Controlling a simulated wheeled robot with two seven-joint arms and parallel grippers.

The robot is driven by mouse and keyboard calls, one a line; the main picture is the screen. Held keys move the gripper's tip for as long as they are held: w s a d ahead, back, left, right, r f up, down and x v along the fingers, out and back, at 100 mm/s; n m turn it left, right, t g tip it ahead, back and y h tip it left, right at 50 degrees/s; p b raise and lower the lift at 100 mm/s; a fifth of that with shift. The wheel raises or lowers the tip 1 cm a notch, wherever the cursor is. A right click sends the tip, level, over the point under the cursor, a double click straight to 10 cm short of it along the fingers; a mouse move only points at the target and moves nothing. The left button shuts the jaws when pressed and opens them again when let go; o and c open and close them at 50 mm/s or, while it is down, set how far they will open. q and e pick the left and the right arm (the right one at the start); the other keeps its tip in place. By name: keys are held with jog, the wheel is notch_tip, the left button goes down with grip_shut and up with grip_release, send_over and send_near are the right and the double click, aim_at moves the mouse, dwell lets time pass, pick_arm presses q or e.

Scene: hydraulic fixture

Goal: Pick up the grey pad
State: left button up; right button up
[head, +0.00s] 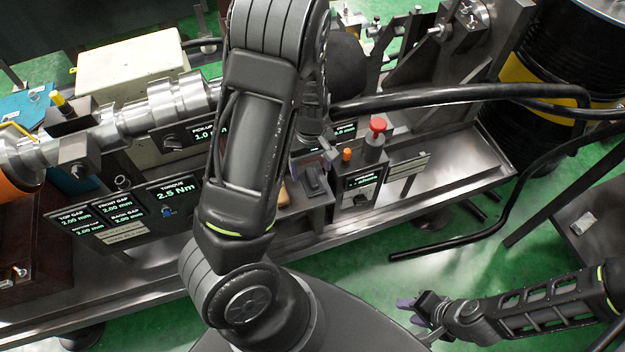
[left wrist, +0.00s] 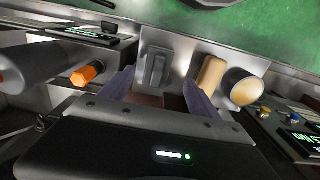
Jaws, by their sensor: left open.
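The grey pad (head: 314,181) is a small dark block on a metal shelf at the fixture's front. In the left wrist view the grey pad (left wrist: 157,70) lies ahead between my two purple fingers, with a gap to each side. My left gripper (left wrist: 162,84) is open and empty, pointing at the pad. In the head view my left gripper (head: 304,150) is just behind the pad, partly hidden by my own arm. My right gripper (head: 418,315) is low at the right, far from the pad, and its jaw opening is unclear.
A tan block (left wrist: 211,76) and a pale round piece (left wrist: 243,87) sit right of the pad in the left wrist view. An orange knob (left wrist: 86,74) is to its left. A red button (head: 377,127) and a black hose (head: 460,96) are nearby in the head view.

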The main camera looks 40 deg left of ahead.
aim_at(313, 178)
pick_arm(q)
jog(key=shift+f, duration=0.3)
jog(key=shift+w+d+f, duration=0.1)
jog(key=shift+f, duration=1.25)
jog(key=shift+w+f, duration=0.1)
jog(key=shift+f, duration=1.2)
jog(key=c, duration=1.5)
jog(key=shift+r, duration=0.15)
notch_tip(313, 178, up, 28)
jog(key=p, duration=0.4)
jog(key=shift+p, duration=0.4)
